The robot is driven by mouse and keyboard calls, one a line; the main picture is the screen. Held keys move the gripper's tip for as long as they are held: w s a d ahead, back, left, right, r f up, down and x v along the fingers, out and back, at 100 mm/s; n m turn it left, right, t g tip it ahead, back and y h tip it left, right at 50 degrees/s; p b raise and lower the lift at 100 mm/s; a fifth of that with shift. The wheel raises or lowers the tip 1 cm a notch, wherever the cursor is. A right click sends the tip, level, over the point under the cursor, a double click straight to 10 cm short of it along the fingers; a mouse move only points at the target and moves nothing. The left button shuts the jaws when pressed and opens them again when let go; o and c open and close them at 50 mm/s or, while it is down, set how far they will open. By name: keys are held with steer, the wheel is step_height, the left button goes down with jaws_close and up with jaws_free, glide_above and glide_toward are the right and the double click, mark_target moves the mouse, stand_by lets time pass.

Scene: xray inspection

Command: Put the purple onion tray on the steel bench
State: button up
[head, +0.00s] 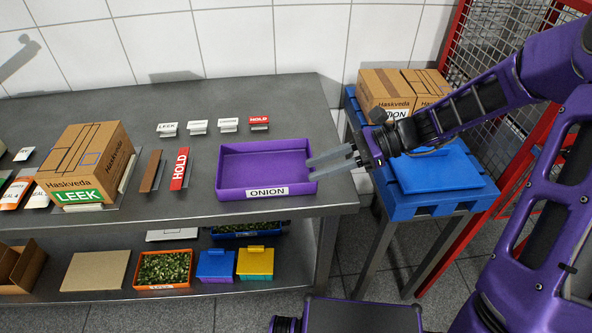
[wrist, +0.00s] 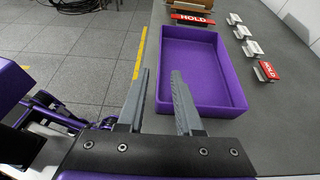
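The purple onion tray (head: 264,166) is empty and sits flat on the grey steel bench (head: 225,100), at its right end. A white label reading ONION is on its front wall. It also shows in the wrist view (wrist: 190,62). My gripper (head: 332,162) is at the tray's right side, with its two grey fingers apart and pointing at the right wall. In the wrist view the open fingers (wrist: 160,95) are at the tray's near corner, one finger outside and the other close to the wall. Whether a finger touches the tray is unclear.
A Haskveda LEEK box (head: 88,160) stands on the bench's left. Red HOLD (head: 180,169) and brown bars lie left of the tray; small signs (head: 228,125) stand behind. A blue pallet (head: 430,190) with ONION boxes (head: 388,92) is at right. Bins (head: 165,267) fill the lower shelf.

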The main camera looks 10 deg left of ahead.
steer(key=shift+v, duration=1.3)
